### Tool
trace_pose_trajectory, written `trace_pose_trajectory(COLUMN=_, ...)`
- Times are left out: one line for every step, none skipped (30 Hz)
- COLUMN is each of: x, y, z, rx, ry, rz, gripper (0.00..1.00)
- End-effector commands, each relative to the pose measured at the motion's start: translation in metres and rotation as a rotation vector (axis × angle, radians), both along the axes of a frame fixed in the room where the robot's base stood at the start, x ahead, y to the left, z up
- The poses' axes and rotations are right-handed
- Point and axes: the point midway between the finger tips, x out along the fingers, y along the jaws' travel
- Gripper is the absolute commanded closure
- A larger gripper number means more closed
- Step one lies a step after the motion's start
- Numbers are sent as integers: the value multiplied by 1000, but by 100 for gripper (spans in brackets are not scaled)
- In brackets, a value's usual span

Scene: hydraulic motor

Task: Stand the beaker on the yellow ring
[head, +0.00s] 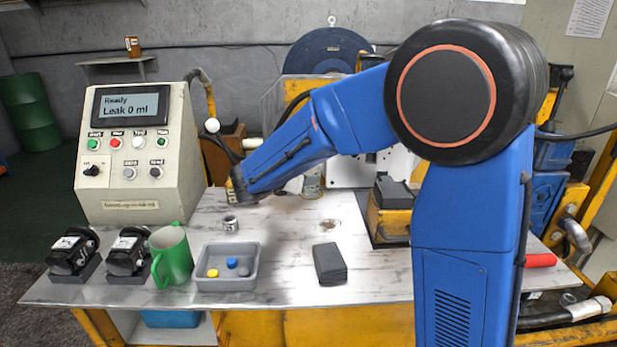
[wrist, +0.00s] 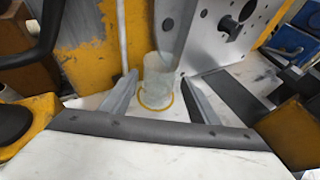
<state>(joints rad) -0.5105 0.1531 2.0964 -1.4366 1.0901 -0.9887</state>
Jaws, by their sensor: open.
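The clear beaker (wrist: 158,68) stands upright in the wrist view. The yellow ring (wrist: 155,108) shows around its base on the pale tabletop, and the beaker appears to stand on it. My gripper (wrist: 160,80) is open, with one finger on each side of the beaker and visible gaps between fingers and glass. I cannot tell whether anything touches. In the head view my blue arm reaches over the table, and the beaker and ring cannot be made out there.
A metal plate and yellow machine frame (wrist: 90,40) stand close behind the beaker. On the table (head: 285,240) are a small can (head: 231,224), a grey tray (head: 226,285) with caps, a green mug (head: 172,257) and a dark block (head: 329,264). A control box (head: 140,155) stands left.

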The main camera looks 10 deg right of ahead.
Motion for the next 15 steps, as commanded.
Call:
trace_pose_trajectory(x=-7, y=8, z=4, rx=2, ry=-2, rz=3, gripper=45)
trace_pose_trajectory(x=-11, y=11, z=7, rx=2, ry=-2, rz=3, gripper=45)
trace_pose_trajectory(x=-16, y=16, z=10, rx=1, ry=-2, rz=3, gripper=45)
trace_pose_trajectory(x=-19, y=19, z=11, rx=2, ry=-2, rz=3, gripper=45)
trace_pose_trajectory(x=-22, y=22, z=13, rx=2, ry=-1, rz=2, gripper=45)
trace_pose_trajectory(x=-26, y=25, z=15, rx=1, ry=-1, rz=3, gripper=45)
trace_pose_trajectory(x=-29, y=28, z=17, rx=1, ry=-1, rz=3, gripper=45)
trace_pose_trajectory(x=-31, y=30, z=18, rx=1, ry=-1, rz=3, gripper=45)
trace_pose_trajectory(x=-34, y=32, z=20, rx=1, ry=-1, rz=3, gripper=45)
trace_pose_trajectory(x=-36, y=34, z=21, rx=1, ry=-1, rz=1, gripper=45)
trace_pose_trajectory(x=-38, y=35, z=22, rx=1, ry=-1, rz=1, gripper=45)
trace_pose_trajectory(x=-39, y=37, z=23, rx=1, ry=-1, rz=1, gripper=45)
trace_pose_trajectory(x=-40, y=38, z=23, rx=1, ry=-1, rz=1, gripper=45)
trace_pose_trajectory(x=-41, y=38, z=23, rx=1, ry=-1, rz=1, gripper=45)
trace_pose_trajectory(x=-42, y=39, z=24, rx=1, ry=-1, rz=1, gripper=45)
